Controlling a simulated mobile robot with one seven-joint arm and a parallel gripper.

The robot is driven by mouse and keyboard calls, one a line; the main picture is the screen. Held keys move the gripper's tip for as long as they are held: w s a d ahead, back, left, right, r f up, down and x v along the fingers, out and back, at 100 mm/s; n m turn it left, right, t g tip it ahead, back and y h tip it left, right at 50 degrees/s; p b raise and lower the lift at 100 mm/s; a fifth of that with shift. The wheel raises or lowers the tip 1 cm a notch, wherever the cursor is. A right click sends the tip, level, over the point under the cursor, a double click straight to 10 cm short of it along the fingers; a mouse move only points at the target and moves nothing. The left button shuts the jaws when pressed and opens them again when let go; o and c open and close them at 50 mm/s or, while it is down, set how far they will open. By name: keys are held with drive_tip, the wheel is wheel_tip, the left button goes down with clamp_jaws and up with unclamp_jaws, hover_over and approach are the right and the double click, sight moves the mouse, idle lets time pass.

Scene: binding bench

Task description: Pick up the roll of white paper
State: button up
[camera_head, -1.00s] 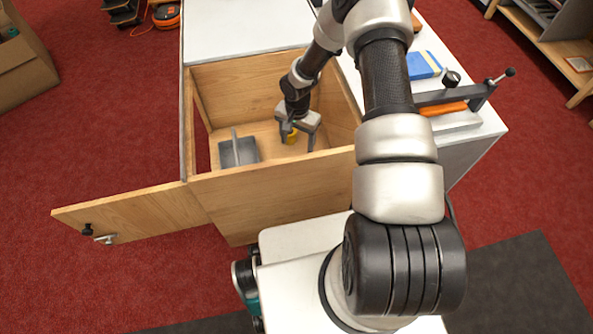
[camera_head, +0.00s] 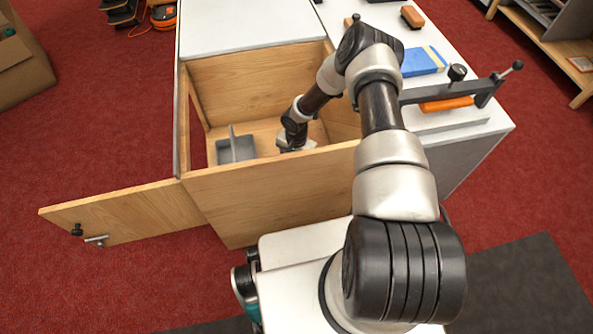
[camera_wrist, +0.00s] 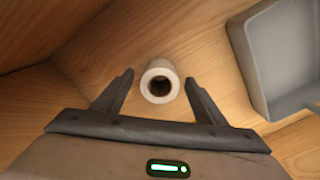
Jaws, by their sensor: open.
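The roll of white paper (camera_wrist: 171,73) stands on end on the wooden floor of the open cabinet compartment, its hollow core facing the wrist camera. My gripper (camera_wrist: 158,88) is open, with one finger on each side of the roll in the wrist view. I cannot tell how far the fingertips reach down along it. In the head view the roll is hidden behind the compartment's front panel and my arm. There only the top of my gripper's body shows inside the compartment.
The cabinet door (camera_head: 125,215) hangs open at the left. A blue block (camera_head: 420,62) and a clamp with an orange bar (camera_head: 446,104) are on the white benchtop.

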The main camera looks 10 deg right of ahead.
drive_tip(key=shift+f, duration=0.4)
drive_tip(key=shift+c, duration=0.5)
drive_tip(key=c, duration=1)
drive_tip(key=shift+c, duration=0.2)
drive_tip(key=shift+r, duration=0.15)
